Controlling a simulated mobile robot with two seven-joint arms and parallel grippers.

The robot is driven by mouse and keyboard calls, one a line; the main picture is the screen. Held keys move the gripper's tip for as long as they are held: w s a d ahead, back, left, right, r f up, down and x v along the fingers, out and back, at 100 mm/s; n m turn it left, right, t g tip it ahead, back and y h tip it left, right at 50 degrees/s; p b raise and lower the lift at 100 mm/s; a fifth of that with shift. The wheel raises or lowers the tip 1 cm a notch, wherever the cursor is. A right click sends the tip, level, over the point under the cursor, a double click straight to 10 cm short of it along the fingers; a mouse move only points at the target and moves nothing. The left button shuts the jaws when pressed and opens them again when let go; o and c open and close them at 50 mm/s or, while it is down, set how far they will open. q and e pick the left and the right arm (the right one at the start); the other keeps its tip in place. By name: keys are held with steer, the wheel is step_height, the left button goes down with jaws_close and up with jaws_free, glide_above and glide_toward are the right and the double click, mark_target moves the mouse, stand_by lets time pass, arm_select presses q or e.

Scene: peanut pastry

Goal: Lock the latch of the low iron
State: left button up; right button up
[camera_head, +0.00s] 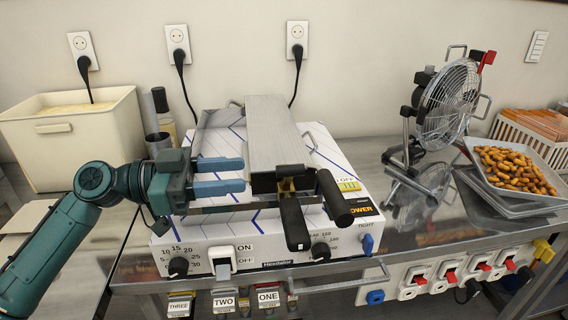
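A long grey metal iron (273,133) lies on the white box-shaped cooker (215,232) in the middle. Its two black handles, a lower one (295,224) and one to the right (333,198), stick out toward the front. A small brass-coloured part, perhaps the latch (287,186), shows at the iron's front end between the handles. Whether it is locked cannot be told. My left gripper (242,175) comes in from the left with its two blue fingers apart and nothing visible between them. Its tips are just left of the iron's front end. My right gripper is not in view.
A cream bin (72,140) stands at the left. A metal fan (450,100) and a tray of peanuts (480,172) stand at the right. Knobs and a switch (222,262) line the cooker's front. Steel counter is bare between cooker and fan.

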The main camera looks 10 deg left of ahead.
mark_target(282, 176)
arm_select(q)
steer(key=p+x, duration=0.2)
steer(key=x, duration=0.6)
steer(key=shift+w+d+f+p, duration=0.1)
steer(key=shift+d+p, duration=0.25)
steer(key=shift+p, duration=0.05)
jaws_close()
